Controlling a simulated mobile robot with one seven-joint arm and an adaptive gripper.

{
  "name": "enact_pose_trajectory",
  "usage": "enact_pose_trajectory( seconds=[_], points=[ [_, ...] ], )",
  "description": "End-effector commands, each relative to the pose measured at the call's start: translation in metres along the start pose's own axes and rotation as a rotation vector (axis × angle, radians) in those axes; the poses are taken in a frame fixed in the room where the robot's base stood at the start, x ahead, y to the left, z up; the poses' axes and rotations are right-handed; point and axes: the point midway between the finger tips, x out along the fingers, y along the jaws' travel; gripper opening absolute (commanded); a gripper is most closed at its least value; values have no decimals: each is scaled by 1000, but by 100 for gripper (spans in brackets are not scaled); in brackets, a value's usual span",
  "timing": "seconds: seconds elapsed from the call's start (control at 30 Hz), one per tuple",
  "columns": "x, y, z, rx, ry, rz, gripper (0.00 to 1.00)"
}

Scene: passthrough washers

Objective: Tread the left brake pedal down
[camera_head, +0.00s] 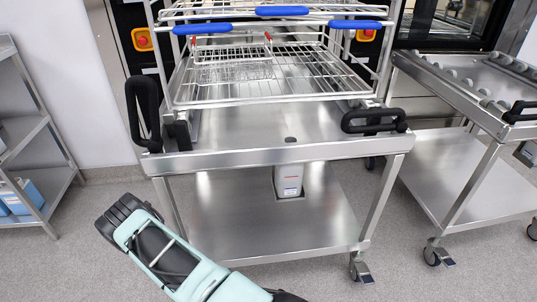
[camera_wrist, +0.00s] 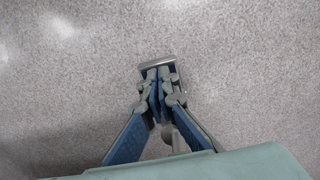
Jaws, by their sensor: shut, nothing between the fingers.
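In the wrist view my gripper (camera_wrist: 160,75) points down at the floor with its fingers together and nothing between them. A small metal plate with a bright edge (camera_wrist: 157,61), which looks like the left brake pedal, shows right at the fingertips. The fingers cover most of it, so I cannot tell whether they touch it or how far down it is. In the head view the cart's left front wheel and its pedal are hidden by my arm, and my gripper is not visible there. The steel cart (camera_head: 290,153) carries a wire rack (camera_head: 265,88).
The cart's right front caster, with its own pedal (camera_head: 365,275), stands at the lower right. A second steel cart (camera_head: 470,170) is on the right, and a shelf (camera_head: 28,140) is on the left. Black handles (camera_head: 143,112) stick out from the cart's front. Bare grey floor surrounds the gripper.

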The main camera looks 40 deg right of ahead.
Motion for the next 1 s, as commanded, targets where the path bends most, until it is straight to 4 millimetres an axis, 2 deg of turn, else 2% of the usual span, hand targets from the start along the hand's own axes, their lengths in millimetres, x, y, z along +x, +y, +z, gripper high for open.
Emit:
enact_pose_trajectory(
  seconds=[0.47, 0.67, 1.0],
  points=[
    [16, 0, -1, 0, 2, 0, 0],
    [6, 0, -1, 0, 2, 0, 0],
    [-36, 0, 0, 0, 1, 0, 0]
  ],
)
